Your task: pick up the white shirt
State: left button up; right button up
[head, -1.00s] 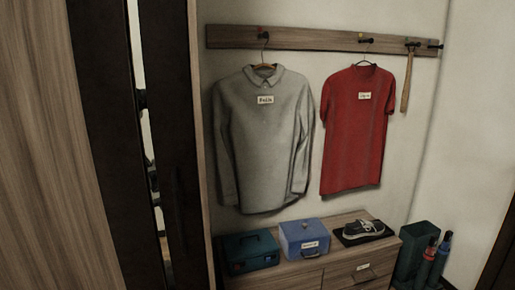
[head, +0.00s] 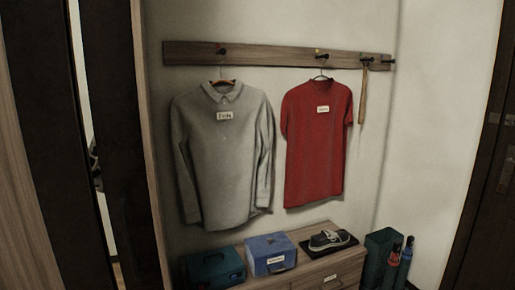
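A pale grey-white collared long-sleeved shirt (head: 222,160) hangs on a hanger from the wooden hook rail (head: 280,55) in the head view, left of centre. It carries a small white label on its chest; the writing is too small to read surely. A red short-sleeved shirt (head: 315,145) with a white label hangs to its right, apart from it. Neither of my grippers shows in the head view, and nothing is touching the shirts.
Below the shirts, a wooden cabinet (head: 305,279) holds a teal case (head: 215,266), a blue case (head: 270,254) and a shoe on a dark mat (head: 347,241). A dark green bin (head: 378,256) with umbrellas stands at its right. Dark upright panels (head: 120,150) flank the left.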

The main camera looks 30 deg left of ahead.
aim_at(220, 128)
jog(key=i, duration=2.9)
jog(key=u, duration=1.25)
